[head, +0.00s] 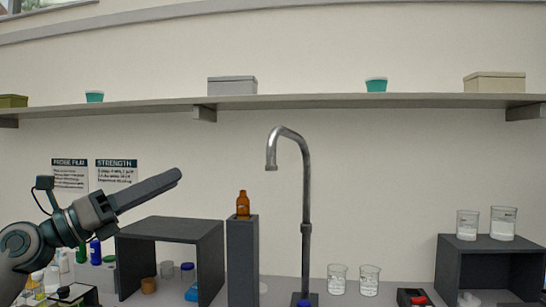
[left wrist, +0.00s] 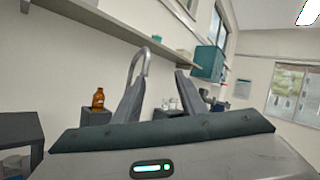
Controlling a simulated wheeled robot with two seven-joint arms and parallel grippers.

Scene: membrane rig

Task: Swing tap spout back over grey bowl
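The metal tap (head: 305,185) stands upright at the middle of the bench, and its curved spout (head: 271,158) points to the left with its mouth downward. The tap's arch (left wrist: 139,62) also shows in the left wrist view, behind the left finger. No grey bowl can be made out in either view. My left gripper (head: 176,177) is raised at the left, well short of the spout, pointing right and slightly up. In the left wrist view its two fingers (left wrist: 160,82) are apart with nothing held between them. My right gripper is in neither view.
An amber bottle (head: 243,205) stands on a dark pedestal (head: 242,262) between my left gripper and the tap. A dark open-sided stand (head: 172,231) is below the gripper. Beakers (head: 338,281) stand right of the tap. A wall shelf (head: 290,101) runs above; the air below it is mostly clear.

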